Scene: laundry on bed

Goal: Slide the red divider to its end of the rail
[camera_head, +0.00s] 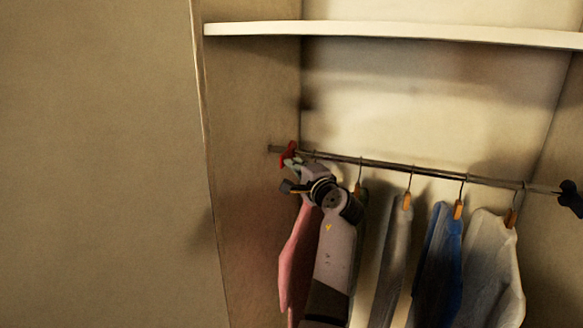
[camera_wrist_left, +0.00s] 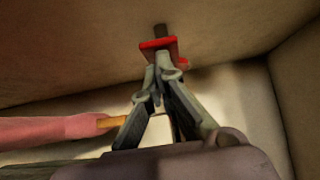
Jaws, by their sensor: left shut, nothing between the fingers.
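The red divider (camera_head: 289,153) is on the rail (camera_head: 390,165) close to its left end, near the left wall of the wardrobe. In the left wrist view the red divider (camera_wrist_left: 158,45) is just beyond the fingertips, with a short dark piece of rail behind it. My left gripper (camera_head: 293,166) is shut and empty, its fingertips (camera_wrist_left: 161,60) right at the divider; I cannot tell whether they touch it. My left arm comes up from below in front of the hanging clothes. My right gripper is not in view.
A pink garment (camera_head: 294,260) hangs beside my left arm. Grey, blue (camera_head: 438,255) and white (camera_head: 490,270) garments hang further right along the rail. A black divider (camera_head: 570,198) is near the rail's right end. A white shelf (camera_head: 400,32) is above.

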